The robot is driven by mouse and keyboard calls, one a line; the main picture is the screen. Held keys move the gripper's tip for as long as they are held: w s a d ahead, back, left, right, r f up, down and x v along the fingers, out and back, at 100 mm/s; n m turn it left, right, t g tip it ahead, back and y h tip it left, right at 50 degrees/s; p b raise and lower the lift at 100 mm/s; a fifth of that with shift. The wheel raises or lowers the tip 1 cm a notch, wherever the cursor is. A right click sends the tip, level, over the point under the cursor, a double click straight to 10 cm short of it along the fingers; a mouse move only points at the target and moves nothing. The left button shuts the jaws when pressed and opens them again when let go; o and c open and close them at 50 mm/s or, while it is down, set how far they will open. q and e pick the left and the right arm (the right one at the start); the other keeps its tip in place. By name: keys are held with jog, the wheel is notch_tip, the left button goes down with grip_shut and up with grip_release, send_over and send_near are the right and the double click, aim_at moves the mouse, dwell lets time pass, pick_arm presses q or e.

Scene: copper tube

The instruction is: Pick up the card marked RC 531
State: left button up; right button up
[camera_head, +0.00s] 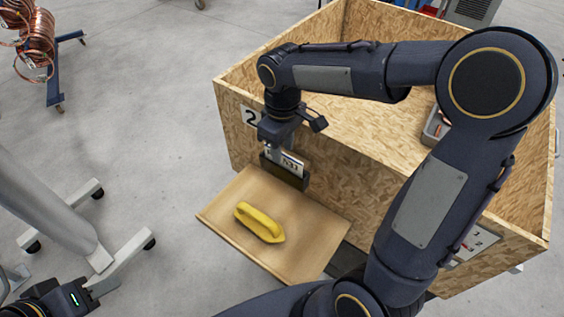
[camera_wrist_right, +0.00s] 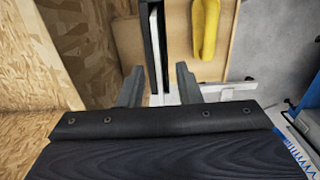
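The white card with "531" (camera_head: 292,163) stands upright in a dark holder (camera_head: 285,174) on the outer side of the wooden crate; the rest of its marking is hidden. My right gripper (camera_head: 281,146) reaches down from above at the card's top. In the right wrist view, my right gripper's fingers (camera_wrist_right: 158,88) are apart, with the pale edge of the card and the dark holder (camera_wrist_right: 150,40) between them. A gap shows on each side. My left gripper (camera_head: 97,289) is at the bottom left, away from the card; its fingers are not clear.
A yellow object (camera_head: 258,222) lies on a brown shelf board (camera_head: 225,208) below the holder. The wooden crate (camera_head: 390,165) has a "2" label (camera_head: 250,116). Copper coils (camera_head: 38,40) stand at top left. Open floor lies left of the crate.

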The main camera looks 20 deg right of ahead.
aim_at(283, 165)
jog(key=shift+d+f, duration=0.1)
jog(key=shift+f, duration=1.35)
grip_shut()
jog(key=shift+r, duration=0.2)
